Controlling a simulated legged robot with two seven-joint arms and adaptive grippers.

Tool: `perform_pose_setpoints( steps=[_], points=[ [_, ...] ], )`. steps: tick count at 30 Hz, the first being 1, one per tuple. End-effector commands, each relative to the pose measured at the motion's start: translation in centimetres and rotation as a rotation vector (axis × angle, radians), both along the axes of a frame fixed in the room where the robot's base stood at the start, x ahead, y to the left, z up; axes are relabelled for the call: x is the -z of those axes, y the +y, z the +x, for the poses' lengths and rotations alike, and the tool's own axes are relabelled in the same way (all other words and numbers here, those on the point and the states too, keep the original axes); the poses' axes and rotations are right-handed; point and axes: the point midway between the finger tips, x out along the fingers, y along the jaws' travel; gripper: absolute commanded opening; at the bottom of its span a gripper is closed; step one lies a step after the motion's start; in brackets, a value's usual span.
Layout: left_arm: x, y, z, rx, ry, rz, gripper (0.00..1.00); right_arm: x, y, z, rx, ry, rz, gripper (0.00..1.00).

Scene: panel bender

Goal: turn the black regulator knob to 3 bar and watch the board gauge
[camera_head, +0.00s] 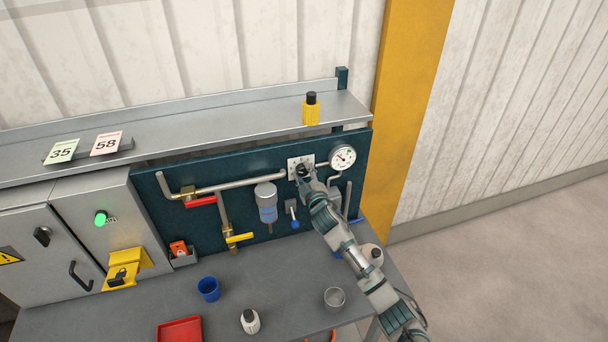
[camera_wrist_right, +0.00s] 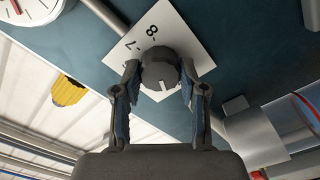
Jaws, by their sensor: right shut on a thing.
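The black regulator knob (camera_wrist_right: 160,71) sits on a white scale plate (camera_wrist_right: 190,25) with printed numbers; 7 and 8 are readable. My right gripper (camera_wrist_right: 160,88) has its fingers on either side of the knob and is shut on it. A light pointer line shows on the knob's face, but the value it points to cannot be read. In the head view the gripper (camera_head: 304,172) covers most of the knob and part of the plate (camera_head: 294,161). The round white board gauge (camera_head: 342,157) is just right of the plate; its reading is too small to tell. My left gripper is not in view.
A blue-handled lever (camera_head: 293,218), a filter bowl (camera_head: 267,203) and pipes with red (camera_head: 200,201) and yellow (camera_head: 239,238) handles are left of my arm. A yellow bottle (camera_head: 311,110) stands on the shelf above. Cups and a red tray (camera_head: 181,331) stand on the bench.

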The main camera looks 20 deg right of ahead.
Motion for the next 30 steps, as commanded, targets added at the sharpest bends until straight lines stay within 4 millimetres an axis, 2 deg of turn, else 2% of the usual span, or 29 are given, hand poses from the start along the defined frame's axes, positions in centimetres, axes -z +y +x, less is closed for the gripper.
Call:
perform_pose_setpoints(
  steps=[1, 12, 30],
  points=[
    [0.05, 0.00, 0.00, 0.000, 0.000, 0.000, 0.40, 1.05, -0.12, -0.03, 0.005, 0.018, -0.037, 0.07],
    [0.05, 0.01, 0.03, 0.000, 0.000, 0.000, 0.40, 1.07, -0.13, -0.05, 0.004, 0.012, -0.219, 0.07],
    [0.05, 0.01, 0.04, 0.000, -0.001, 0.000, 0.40, 1.03, -0.06, -0.06, 0.002, 0.010, -0.259, 0.07]
  ],
)
